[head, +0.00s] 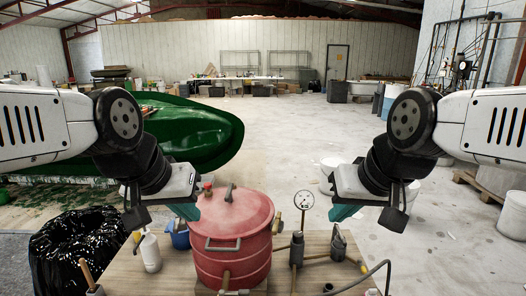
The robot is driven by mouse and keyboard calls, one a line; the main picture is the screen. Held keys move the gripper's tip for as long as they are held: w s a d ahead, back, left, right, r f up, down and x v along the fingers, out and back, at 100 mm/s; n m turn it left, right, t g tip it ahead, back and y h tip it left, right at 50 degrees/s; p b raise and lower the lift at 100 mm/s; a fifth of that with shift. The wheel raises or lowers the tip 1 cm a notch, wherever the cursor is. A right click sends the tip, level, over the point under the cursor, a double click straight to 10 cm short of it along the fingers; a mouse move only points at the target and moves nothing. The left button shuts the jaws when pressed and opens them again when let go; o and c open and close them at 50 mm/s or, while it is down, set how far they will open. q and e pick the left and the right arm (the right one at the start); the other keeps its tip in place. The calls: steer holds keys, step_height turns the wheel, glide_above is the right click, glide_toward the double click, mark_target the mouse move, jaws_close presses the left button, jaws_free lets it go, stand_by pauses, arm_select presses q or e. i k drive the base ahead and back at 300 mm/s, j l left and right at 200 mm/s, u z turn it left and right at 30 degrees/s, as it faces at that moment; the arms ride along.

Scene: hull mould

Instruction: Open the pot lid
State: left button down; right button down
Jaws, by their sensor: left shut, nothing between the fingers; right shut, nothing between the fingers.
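A red pot (231,265) stands upright on the wooden table in the lower middle of the head view. Its round red lid (245,212) lies on top, with a dark upright handle (229,192) and a small red knob beside it. My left gripper (188,212) is shut and empty, at the left edge of the lid; I cannot tell whether it touches. My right gripper (340,213) is shut and empty, to the right of the pot and apart from it, near the pressure gauge.
A pressure gauge (303,200) on a stem rises right of the pot, with pipe fittings and a hose beside it. A white bottle (150,251) and a blue container (180,239) stand left of the pot. A black bag (75,250) is further left. Open floor lies behind.

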mark_target(251, 211)
steer(key=k+j, duration=0.2)
steer(key=k, duration=0.35)
steer(key=k+j, duration=0.2)
steer(key=k, duration=0.35)
